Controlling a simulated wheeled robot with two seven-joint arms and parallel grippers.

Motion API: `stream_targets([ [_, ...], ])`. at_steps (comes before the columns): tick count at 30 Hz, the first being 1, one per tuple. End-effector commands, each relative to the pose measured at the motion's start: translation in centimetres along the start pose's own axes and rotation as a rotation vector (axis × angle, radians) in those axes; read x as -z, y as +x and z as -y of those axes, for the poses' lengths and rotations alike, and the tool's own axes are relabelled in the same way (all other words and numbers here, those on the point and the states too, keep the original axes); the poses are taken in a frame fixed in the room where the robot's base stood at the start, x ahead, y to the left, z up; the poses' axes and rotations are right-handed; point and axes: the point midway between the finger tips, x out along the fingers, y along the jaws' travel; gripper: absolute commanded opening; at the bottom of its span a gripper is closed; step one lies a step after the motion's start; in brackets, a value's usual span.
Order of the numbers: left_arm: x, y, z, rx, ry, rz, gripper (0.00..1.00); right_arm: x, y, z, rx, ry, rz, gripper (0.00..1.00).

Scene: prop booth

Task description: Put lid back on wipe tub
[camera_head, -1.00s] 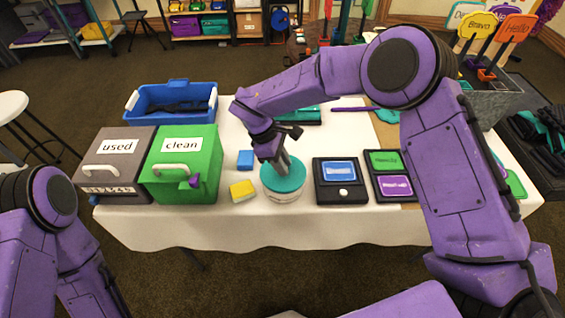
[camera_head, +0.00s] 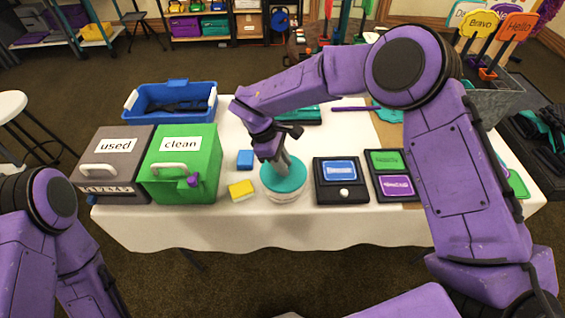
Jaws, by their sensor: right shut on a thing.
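The wipe tub (camera_head: 285,197) is a white round tub standing on the white-covered table, near its front edge. The teal lid (camera_head: 298,180) is on top of the tub and looks level; I cannot tell whether it is fully pressed down. My right gripper (camera_head: 281,168) reaches down from above and is shut on the lid, near its middle. The fingertips are small and partly hidden by the wrist. My left arm shows at the lower left, but its gripper is out of view.
A yellow sponge (camera_head: 241,190) and a blue block (camera_head: 245,159) lie left of the tub. The green "clean" box (camera_head: 205,190) and grey "used" box (camera_head: 107,187) stand further left. A black tray (camera_head: 326,191) is close on the right. A blue bin (camera_head: 203,91) sits behind.

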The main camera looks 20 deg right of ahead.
Motion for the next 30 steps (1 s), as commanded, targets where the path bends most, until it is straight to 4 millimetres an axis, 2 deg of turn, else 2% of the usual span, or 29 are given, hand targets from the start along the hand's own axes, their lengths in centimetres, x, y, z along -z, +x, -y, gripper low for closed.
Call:
stream_targets([
  [30, -0.23, 0.56, -0.05, 0.000, 0.000, 0.000, 0.82, 0.04, -0.01, 0.05, 0.000, 0.000, 0.000, 0.00],
])
